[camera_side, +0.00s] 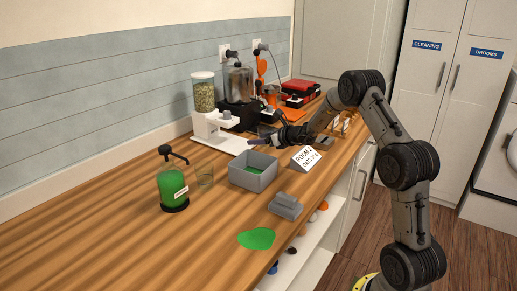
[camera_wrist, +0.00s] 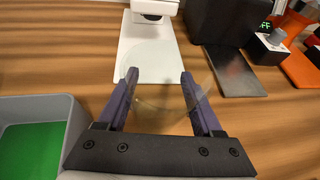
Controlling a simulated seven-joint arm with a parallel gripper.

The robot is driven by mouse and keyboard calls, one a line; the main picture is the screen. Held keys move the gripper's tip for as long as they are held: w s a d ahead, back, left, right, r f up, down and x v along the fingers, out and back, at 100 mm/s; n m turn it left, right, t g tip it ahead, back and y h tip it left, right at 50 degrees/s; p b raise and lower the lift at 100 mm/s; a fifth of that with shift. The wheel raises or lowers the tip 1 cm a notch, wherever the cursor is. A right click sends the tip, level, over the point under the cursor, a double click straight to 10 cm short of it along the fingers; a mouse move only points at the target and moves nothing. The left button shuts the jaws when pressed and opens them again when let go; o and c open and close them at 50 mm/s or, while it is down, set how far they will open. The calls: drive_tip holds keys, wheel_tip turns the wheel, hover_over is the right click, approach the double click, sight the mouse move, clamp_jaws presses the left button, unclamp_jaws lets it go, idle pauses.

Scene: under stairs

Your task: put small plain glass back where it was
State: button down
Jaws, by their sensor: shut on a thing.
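My gripper (camera_wrist: 159,77) has purple fingers that are shut on a clear plain glass (camera_wrist: 163,97), seen only as a faint round outline between and beyond them. In the side view my gripper (camera_side: 257,141) is over the counter, behind the grey bin and beside the white dispenser base; the held glass is hard to make out there. Another clear glass (camera_side: 205,174) stands upright on the counter between the green soap bottle and the grey bin. I cannot tell how far the held glass is above the counter.
The grey bin (camera_side: 254,183) with green inside also shows in the wrist view (camera_wrist: 70,130). The green soap bottle (camera_side: 172,188), white cereal dispenser (camera_side: 207,120), room sign (camera_side: 305,158), grey block (camera_side: 285,206) and green patch (camera_side: 257,239) surround it. The left counter is clear.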

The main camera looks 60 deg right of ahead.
drive_tip(key=shift+w+d+f, duration=0.15)
drive_tip(key=shift+w+f, duration=0.15)
drive_tip(key=shift+w+d+f, duration=0.1)
drive_tip(key=shift+w+f, duration=0.05)
drive_tip(key=shift+f, duration=1.55)
drive_tip(key=shift+f, duration=0.15)
drive_tip(key=shift+c, duration=0.2)
unclamp_jaws()
drive_tip(key=shift+f, duration=0.1)
